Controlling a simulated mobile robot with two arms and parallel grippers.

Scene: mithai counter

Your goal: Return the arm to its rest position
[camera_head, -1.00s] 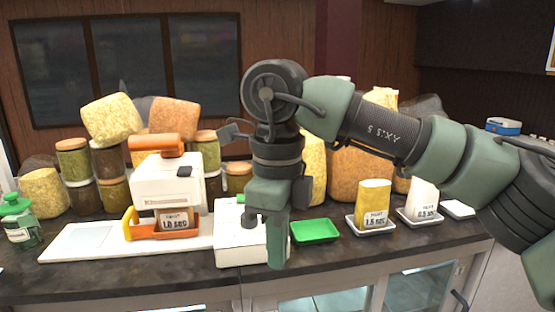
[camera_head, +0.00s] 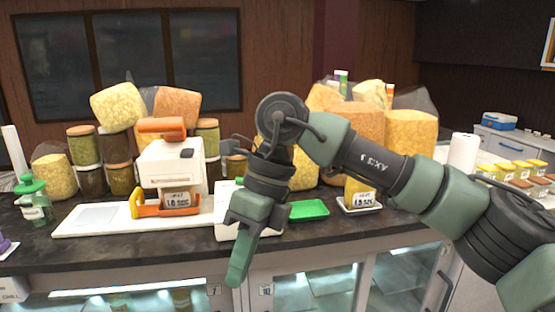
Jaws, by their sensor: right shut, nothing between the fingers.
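My right arm comes in from the right, with green and dark grey links. Its wrist bends down in the middle of the view. My right gripper (camera_head: 238,272) points down and slightly left, in front of the counter's front edge. Its fingers are together with nothing seen between them. It overlaps part of a white box (camera_head: 226,191) in the picture. My left gripper is not in view.
The dark counter (camera_head: 120,245) holds a white and orange sealing machine (camera_head: 172,165) on a white board, a green tray (camera_head: 309,210) and a labelled yellow pack (camera_head: 361,191) on a dish. Jars and large snack bags stand behind. Glass-fronted cabinets (camera_head: 310,285) are below.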

